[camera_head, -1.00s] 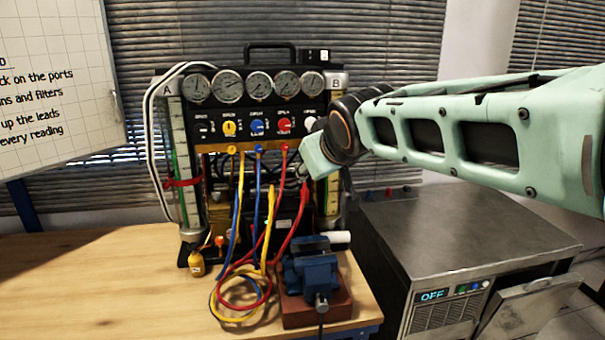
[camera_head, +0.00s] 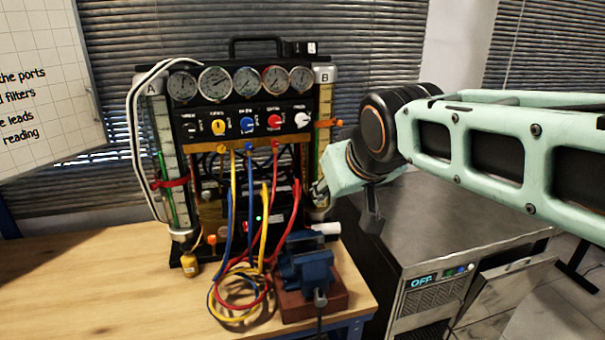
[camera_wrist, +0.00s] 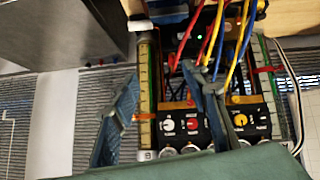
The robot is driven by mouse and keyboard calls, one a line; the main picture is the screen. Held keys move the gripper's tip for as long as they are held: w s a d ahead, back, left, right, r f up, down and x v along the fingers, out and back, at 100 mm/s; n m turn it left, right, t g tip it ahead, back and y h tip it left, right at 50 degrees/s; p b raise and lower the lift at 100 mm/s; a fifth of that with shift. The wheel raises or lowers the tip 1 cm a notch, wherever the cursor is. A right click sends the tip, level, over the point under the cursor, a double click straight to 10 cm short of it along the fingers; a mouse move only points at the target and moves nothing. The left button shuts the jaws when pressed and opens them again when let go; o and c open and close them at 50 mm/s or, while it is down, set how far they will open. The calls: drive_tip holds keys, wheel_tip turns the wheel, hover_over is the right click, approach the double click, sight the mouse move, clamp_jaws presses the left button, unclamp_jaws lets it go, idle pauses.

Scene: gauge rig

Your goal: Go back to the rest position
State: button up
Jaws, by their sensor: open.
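My gripper (camera_head: 345,204) is in front of the right side of the gauge rig (camera_head: 250,140), by the lower part of column B. In the wrist view my gripper (camera_wrist: 160,78) has its two fingers spread apart, with nothing held between them. The rig shows upside down there, behind the fingers. In the head view my gripper is angled downward, and its far finger is partly hard to make out against the column foot.
A blue vise (camera_head: 306,262) on a red-brown base stands at the bench's (camera_head: 90,295) front right corner. Coloured leads (camera_head: 240,290) hang and coil beside it. A metal cabinet (camera_head: 420,225) reading OFF stands at right. The bench's left is clear.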

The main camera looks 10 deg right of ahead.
drive_tip(key=s+d+f+m+g+p, duration=0.1)
drive_tip(key=s+p, duration=0.3)
drive_tip(key=s, duration=0.4)
drive_tip(key=s+f+m+g+p, duration=0.1)
drive_tip(key=s+m+g+p, duration=0.1)
drive_tip(key=s, duration=0.7)
drive_tip(key=shift+s+d+f+g+h+p, duration=0.2)
drive_tip(key=shift+s+d+g+h+p, duration=0.15)
drive_tip(key=shift+p, duration=0.5)
